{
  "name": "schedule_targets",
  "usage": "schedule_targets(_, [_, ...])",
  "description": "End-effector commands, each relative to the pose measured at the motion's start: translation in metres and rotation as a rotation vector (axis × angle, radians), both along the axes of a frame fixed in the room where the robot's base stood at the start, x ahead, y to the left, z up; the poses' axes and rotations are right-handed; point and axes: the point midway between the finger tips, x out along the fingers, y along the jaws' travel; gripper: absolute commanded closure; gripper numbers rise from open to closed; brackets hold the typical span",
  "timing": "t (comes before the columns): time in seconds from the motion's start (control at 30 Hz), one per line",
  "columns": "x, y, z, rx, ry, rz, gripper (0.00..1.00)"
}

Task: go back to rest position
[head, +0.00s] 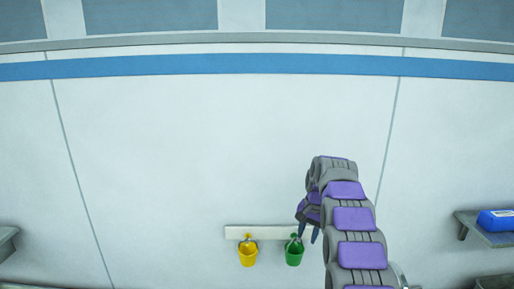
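My gripper (308,236) hangs at the end of my purple and grey arm, right of the picture's middle. It points down, and its two dark fingers show a gap between them with nothing seen in it. A green bucket (294,257) shows just below and left of the fingers. Its handle looks to hang from a white rail (234,231) on the wall. A yellow bucket (248,258) hangs from the same rail to the left. How far the fingers are from the green bucket in depth I cannot tell.
A pale wall (180,150) with a blue stripe (180,65) fills most of the view. A grey shelf (487,232) at the right holds a blue box (496,220). Another grey ledge (6,240) shows at the left edge. The space left of my arm looks free.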

Motion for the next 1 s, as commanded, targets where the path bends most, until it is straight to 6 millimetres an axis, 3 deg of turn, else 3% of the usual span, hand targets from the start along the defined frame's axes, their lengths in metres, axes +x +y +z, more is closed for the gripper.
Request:
schedule_targets(0.17, [-0.042, 0.007, 0.03, -0.01, 0.017, 0.052, 0.63])
schedule_targets(0.47, [-0.123, 0.017, 0.064, -0.025, 0.046, 0.148, 0.63])
schedule_targets(0.73, [-0.21, 0.024, 0.079, -0.04, 0.072, 0.234, 0.63])
schedule_targets(1.0, [-0.305, 0.028, 0.077, -0.054, 0.101, 0.325, 0.63])
